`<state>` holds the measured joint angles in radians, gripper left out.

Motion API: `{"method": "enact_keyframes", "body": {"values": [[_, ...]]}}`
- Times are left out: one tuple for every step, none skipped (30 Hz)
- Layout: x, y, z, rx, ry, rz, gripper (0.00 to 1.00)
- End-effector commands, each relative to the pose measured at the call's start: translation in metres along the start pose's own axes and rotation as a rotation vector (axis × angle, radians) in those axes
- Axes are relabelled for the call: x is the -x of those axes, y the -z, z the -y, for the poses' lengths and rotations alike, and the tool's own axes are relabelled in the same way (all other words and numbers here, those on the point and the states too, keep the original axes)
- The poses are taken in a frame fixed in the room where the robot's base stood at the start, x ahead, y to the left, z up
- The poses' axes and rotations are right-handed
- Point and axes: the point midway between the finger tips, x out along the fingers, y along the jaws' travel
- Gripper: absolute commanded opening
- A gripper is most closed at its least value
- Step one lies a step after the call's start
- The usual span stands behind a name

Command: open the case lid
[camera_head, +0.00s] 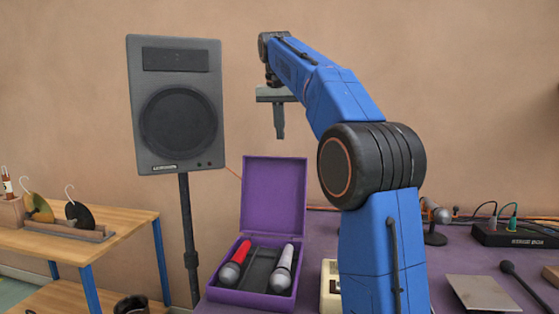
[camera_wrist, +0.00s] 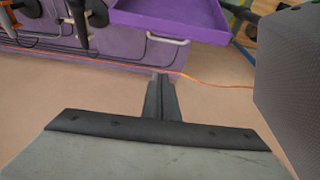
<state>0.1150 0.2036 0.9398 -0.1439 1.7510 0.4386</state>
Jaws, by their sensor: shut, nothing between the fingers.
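The purple case (camera_head: 262,295) sits on the purple-covered table. Its lid (camera_head: 274,193) stands upright at the back, so the case is open. Inside lie a microphone with a red body (camera_head: 236,262) and a grey microphone (camera_head: 283,268), with a dark divider area between them. My gripper (camera_head: 280,136) is raised well above the lid, pointing down, shut and empty. In the wrist view the shut fingers (camera_wrist: 160,80) show at the middle, with a purple surface above them; I cannot tell which part of the case it is.
A grey speaker (camera_head: 176,105) on a black stand rises left of the case. A wooden bench (camera_head: 80,235) is at far left. Right of my arm are a grey plate (camera_head: 484,293), a black microphone (camera_head: 508,268) and a black box with cables (camera_head: 513,234). A cream device (camera_head: 330,288) is partly hidden by my arm.

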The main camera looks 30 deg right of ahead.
Motion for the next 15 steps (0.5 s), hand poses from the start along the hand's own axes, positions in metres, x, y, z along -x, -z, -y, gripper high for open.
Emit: {"method": "enact_keyframes", "body": {"values": [[0.0,0.001,0.0,-0.022,0.0,-0.003,0.0],[0.0,0.001,0.0,-0.033,-0.001,-0.004,0.0],[0.0,0.001,-0.001,-0.044,-0.001,-0.005,0.0],[-0.001,0.001,-0.001,-0.048,-0.001,-0.006,0.0],[-0.003,0.001,-0.001,-0.05,-0.002,-0.006,0.0],[-0.005,0.001,-0.001,-0.052,-0.002,-0.006,0.0],[-0.008,0.001,-0.001,-0.052,-0.002,-0.005,0.0],[-0.011,0.001,-0.001,-0.051,-0.002,-0.005,0.0],[-0.016,0.001,-0.001,-0.051,-0.002,-0.004,0.0],[-0.021,0.001,-0.001,-0.051,-0.003,-0.003,0.0],[-0.025,0.001,-0.001,-0.05,-0.002,-0.004,0.0],[-0.033,0.001,-0.001,-0.05,-0.003,-0.003,0.0],[-0.037,0.001,-0.001,-0.05,-0.003,-0.004,0.0],[-0.043,0.001,-0.001,-0.05,-0.003,-0.003,0.0],[-0.05,0.001,-0.001,-0.05,-0.002,-0.004,0.0]]}}
